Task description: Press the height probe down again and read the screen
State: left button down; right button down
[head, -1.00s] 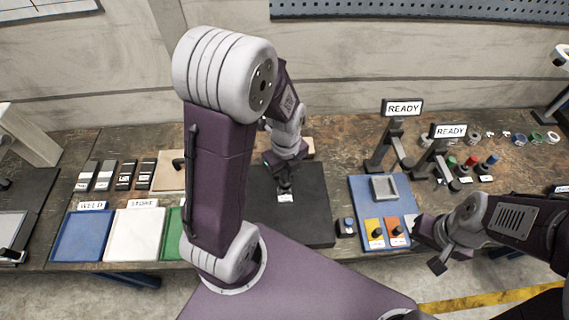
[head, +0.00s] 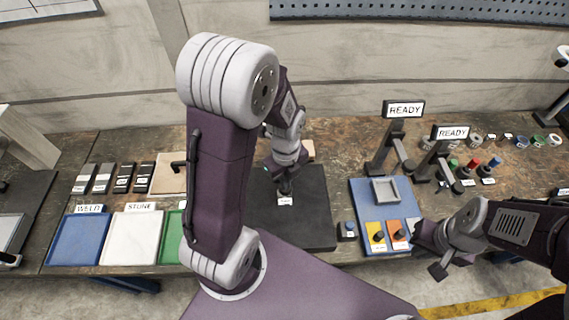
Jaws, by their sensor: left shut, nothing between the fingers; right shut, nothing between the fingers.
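Two dark stands with jointed arms carry screens at the right of the bench. The rear screen (head: 404,110) and the front screen (head: 452,132) both read READY. I cannot tell for certain which part is the height probe. My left gripper (head: 284,188) is shut, pointing down over the black plate (head: 314,225), close to a small white label (head: 285,201). The gripper hides what is directly under it, so contact is unclear. My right gripper (head: 427,252) is shut and empty at the bench's front edge, just right of the blue mat (head: 362,190).
The blue mat holds a grey square tray (head: 384,190), a yellow block (head: 376,236) and an orange block (head: 397,233) with dark knobs. Blue (head: 78,240), white (head: 130,238) and green trays stand at left. Coloured-top pegs (head: 472,166) stand behind the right arm.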

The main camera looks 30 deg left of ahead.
pick_arm(q)
notch_tip(320, 180, up, 8)
jog(key=p, duration=0.7)
jog(key=shift+f, duration=0.2)
notch_tip(320, 180, up, 9)
jog(key=shift+b, duration=0.3)
dwell(0.4)
dwell(0.4)
